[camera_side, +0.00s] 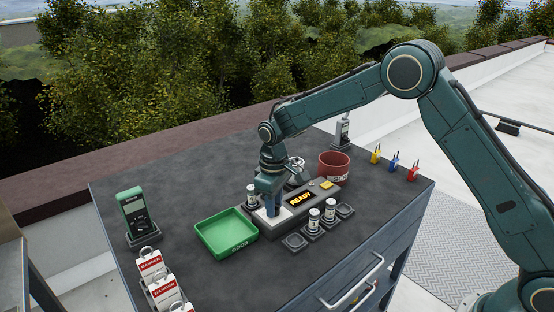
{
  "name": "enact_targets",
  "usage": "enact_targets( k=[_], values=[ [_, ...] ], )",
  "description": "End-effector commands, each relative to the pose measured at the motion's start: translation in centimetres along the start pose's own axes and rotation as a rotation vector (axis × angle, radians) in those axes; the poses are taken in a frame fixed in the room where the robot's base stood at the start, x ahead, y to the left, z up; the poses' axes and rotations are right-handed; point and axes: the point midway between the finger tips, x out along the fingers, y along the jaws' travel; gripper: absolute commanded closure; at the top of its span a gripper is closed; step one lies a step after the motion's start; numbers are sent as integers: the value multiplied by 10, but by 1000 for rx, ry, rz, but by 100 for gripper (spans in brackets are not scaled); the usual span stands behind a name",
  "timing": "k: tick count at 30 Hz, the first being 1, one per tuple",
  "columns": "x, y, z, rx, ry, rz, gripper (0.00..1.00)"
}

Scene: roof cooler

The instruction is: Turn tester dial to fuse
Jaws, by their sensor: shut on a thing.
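The tester (290,218) is a long dark box near the middle of the bench, with a lit display (300,198) reading READY and a small yellow patch at its right end. My gripper (272,211) points down over the pale left part of the tester. Its jaws are shut at the tester dial, which they hide almost entirely. The dial's pointer and markings cannot be made out.
A green tray (207,243) lies left, a red bin (333,165) behind right. Tagged padlocks (152,267) and a green meter (134,212) stand left.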

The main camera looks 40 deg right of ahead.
Motion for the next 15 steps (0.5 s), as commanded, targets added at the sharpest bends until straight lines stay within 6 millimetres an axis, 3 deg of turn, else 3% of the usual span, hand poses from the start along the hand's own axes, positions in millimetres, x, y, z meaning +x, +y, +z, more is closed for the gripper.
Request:
enact_targets(
  k=[6,7,9,15],
  values=[
    [-1,0,0,-1,2,0,96],
    [-1,0,0,-2,2,0,68],
    [-1,0,0,-2,2,0,54],
    [-1,0,0,-2,1,0,52]
  ],
)
